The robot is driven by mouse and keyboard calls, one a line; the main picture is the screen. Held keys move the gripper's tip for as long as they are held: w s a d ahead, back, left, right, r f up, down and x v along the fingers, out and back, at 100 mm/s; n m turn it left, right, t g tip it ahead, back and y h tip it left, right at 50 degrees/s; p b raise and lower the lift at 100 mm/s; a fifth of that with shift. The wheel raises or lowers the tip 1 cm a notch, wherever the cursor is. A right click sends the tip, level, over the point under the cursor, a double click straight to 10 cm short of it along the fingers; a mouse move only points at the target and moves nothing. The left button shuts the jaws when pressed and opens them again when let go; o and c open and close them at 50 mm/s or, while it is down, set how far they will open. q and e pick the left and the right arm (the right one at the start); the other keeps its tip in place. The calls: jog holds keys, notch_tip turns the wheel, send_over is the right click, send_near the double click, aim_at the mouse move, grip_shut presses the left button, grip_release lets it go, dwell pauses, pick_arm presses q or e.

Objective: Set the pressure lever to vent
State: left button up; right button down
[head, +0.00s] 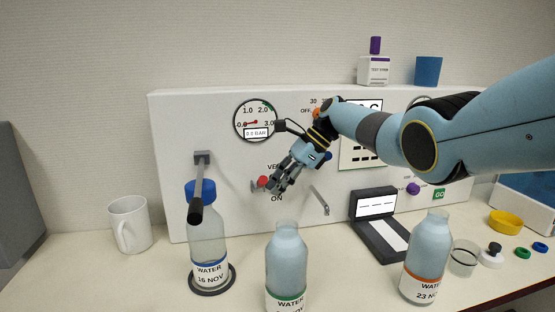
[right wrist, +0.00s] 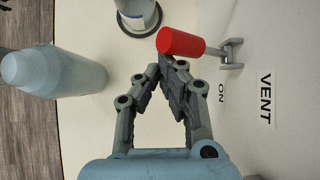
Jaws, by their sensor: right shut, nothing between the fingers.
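The pressure lever has a red knob (head: 262,181) and sticks out from the white panel (head: 215,112) between the words VENT and ON. In the right wrist view its red knob (right wrist: 182,42) points away from a small grey mount (right wrist: 232,52), with both words beside it. My right gripper (head: 274,188) is shut and empty. In the right wrist view its fingertips (right wrist: 169,66) are close beside the knob; I cannot tell whether they touch. The round gauge (head: 256,121) has its needle near the low end. My left gripper is not in view.
A grey arm with a black handle (head: 196,210) juts from the panel above the blue-capped bottle (head: 207,245). A green-labelled bottle (head: 287,262) stands in front, an orange-labelled bottle (head: 426,255) at right. A white mug (head: 130,224) stands at left. A metal lever (head: 321,201) is right of my gripper.

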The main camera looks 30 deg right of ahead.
notch_tip(320, 180, up, 10)
jog(key=shift+a+f, duration=0.15)
jog(key=shift+f, duration=0.05)
jog(key=shift+w, duration=0.15)
jog(key=shift+f, duration=0.1)
